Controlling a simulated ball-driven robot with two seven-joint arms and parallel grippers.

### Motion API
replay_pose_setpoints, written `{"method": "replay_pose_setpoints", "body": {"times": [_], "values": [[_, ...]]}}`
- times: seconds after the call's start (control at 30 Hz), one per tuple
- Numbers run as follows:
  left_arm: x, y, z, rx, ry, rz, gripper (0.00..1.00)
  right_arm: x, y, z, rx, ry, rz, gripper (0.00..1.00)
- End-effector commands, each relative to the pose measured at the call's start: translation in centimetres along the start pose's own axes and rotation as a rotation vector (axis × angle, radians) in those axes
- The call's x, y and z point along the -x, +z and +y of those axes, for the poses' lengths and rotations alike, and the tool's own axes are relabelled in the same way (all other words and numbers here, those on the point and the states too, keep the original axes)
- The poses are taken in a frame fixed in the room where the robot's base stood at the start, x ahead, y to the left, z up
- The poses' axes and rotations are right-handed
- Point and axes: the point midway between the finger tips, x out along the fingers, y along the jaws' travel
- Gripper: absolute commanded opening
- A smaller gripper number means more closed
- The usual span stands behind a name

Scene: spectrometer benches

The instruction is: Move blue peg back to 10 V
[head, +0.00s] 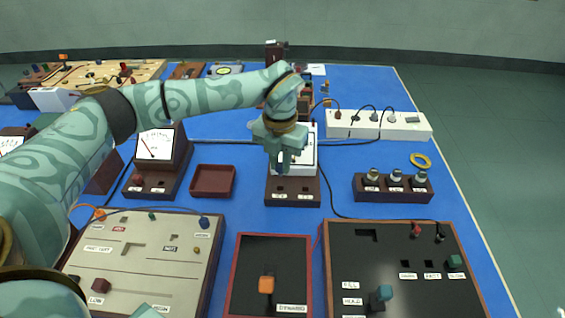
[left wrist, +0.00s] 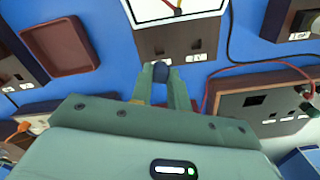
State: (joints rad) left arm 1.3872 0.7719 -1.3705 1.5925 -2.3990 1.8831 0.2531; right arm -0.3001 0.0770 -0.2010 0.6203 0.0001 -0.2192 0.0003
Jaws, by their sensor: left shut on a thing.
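My left gripper (head: 285,160) is shut on a small dark blue peg (left wrist: 160,71), seen between the fingertips in the left wrist view. In the head view the gripper hides the peg. It is in front of a white-faced meter (head: 307,157) on a dark brown base (head: 292,198), which also shows in the left wrist view (left wrist: 175,38). The base has two dark sockets on its front, each with a small white label too small to read. The peg is close to the left label; I cannot tell whether it touches the base.
A red-brown tray (head: 213,195) lies left of the base, beside another meter (head: 157,145). A grey panel (head: 150,262), a red-edged black panel (head: 270,255) and a dark board (head: 400,290) stand in front. A black cable (head: 325,195) runs to the right.

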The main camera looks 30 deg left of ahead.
Motion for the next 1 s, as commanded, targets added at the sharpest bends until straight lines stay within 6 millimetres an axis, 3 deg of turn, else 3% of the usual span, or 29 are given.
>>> {"method": "replay_pose_setpoints", "body": {"times": [0.6,1.0], "values": [[-4.6,0.0,0.0,0.002,0.001,0.004,0.0,-3.7,1.4,-0.1,0.001,-0.006,-0.034,0.63],[-6.2,0.0,0.0,0.003,0.0,0.0,0.0,-3.8,1.5,-0.2,0.001,-0.008,-0.037,0.63]]}}
